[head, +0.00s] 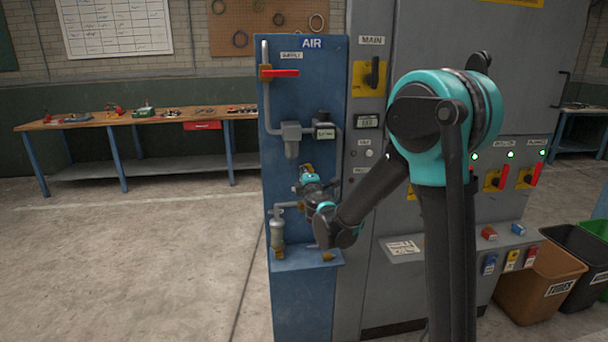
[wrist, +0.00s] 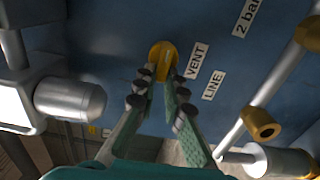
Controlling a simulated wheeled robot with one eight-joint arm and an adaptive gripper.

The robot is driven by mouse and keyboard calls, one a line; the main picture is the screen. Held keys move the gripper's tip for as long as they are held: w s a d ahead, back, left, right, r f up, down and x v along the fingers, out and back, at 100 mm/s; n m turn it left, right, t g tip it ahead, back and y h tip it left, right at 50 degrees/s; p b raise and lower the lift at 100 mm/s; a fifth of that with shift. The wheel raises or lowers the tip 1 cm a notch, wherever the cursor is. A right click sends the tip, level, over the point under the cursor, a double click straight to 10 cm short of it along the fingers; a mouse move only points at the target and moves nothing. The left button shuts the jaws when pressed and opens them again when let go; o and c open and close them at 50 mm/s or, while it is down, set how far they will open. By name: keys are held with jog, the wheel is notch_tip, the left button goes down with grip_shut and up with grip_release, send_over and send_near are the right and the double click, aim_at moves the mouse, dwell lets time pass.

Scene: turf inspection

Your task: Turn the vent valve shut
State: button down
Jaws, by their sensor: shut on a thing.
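The vent valve has a yellow handle (wrist: 162,55) on the blue air panel, beside the labels VENT and LINE in the wrist view. My gripper (wrist: 158,78) reaches up to this handle, with one fingertip on each side of its lower part, and is shut on it. In the head view, my gripper (head: 308,181) is at the middle of the blue panel (head: 329,75), below the grey regulator. The handle is small there and partly covered by my gripper, so its exact angle is hard to tell.
A red supply lever (head: 280,73) sits high on the panel. A grey regulator (head: 291,133) is above my gripper, and a filter bowl (head: 277,232) is below left. Close by in the wrist view are a silver cylinder (wrist: 70,100) and a yellow-ended pipe fitting (wrist: 262,125).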

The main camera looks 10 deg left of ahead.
jog(key=c, duration=1.6)
grip_release()
jog(key=shift+w, duration=0.15)
jog(key=v, duration=1.2)
